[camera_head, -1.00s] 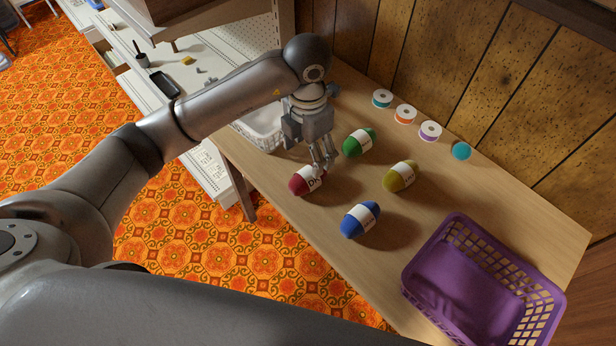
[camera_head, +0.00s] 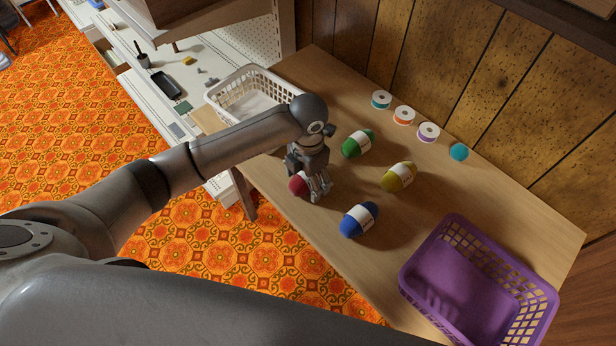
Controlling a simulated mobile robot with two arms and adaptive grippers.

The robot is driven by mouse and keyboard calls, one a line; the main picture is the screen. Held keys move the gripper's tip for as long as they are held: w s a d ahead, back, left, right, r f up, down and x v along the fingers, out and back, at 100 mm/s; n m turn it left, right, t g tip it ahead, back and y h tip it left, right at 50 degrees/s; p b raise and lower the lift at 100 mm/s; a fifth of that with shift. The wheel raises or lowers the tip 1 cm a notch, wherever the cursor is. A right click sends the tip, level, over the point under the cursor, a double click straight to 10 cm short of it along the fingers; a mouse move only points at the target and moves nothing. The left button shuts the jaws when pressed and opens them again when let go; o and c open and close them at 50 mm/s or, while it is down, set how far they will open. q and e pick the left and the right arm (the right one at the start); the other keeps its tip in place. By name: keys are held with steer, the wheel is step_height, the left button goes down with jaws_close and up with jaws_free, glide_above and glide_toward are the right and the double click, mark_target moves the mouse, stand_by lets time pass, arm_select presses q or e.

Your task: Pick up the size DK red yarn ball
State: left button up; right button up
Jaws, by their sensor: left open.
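The red yarn ball (camera_head: 296,186) lies on the wooden table near its left front edge, mostly hidden behind my gripper; its label is not readable now. My left gripper (camera_head: 318,192) is low, right at the red ball, with its fingers open over or around it; I cannot tell whether they touch it. A green yarn ball (camera_head: 357,144), a yellow yarn ball (camera_head: 398,177) and a blue yarn ball (camera_head: 359,220), each with a white label, lie to the right of it. My right gripper is not in view.
A purple basket (camera_head: 407,268) stands at the right end of the table, and a white basket (camera_head: 213,98) at the left end. Bare table (camera_head: 445,195) lies between the yellow ball and purple basket.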

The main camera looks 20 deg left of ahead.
arm_select(q)
steer(key=c, duration=1)
steer(key=shift+c, duration=0.2)
